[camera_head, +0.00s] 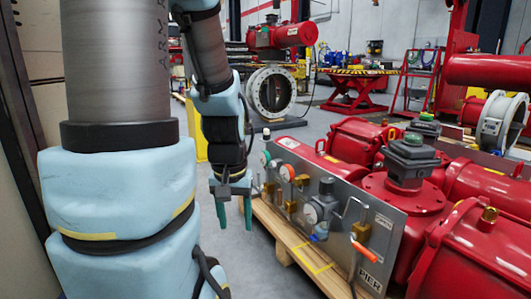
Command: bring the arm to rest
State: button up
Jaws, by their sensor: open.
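My arm, in pale blue padding, fills the left side of the head view and bends down near the centre. My gripper (233,213) hangs at its end, fingers pointing down. Its two greenish fingers are apart, with nothing visible between them. It is just left of the grey control panel (378,222) in the picture, and I cannot tell whether they touch. The panel carries gauges, brass fittings and an orange-handled lever (361,249). Large red valve actuators (478,185) lie behind and right of the panel.
A wooden pallet (296,248) supports the panel assembly. A round flanged valve (271,92) with a red actuator stands behind. A red lift table (357,88) and a red ladder-like stand (419,82) are farther back. Grey floor (232,262) shows below my gripper.

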notch_tip(320, 180, up, 30)
jog(key=p, duration=2.8)
jog(key=shift+r+p, duration=0.25)
jog(key=shift+p, duration=0.05)
jog(key=shift+c, duration=0.6)
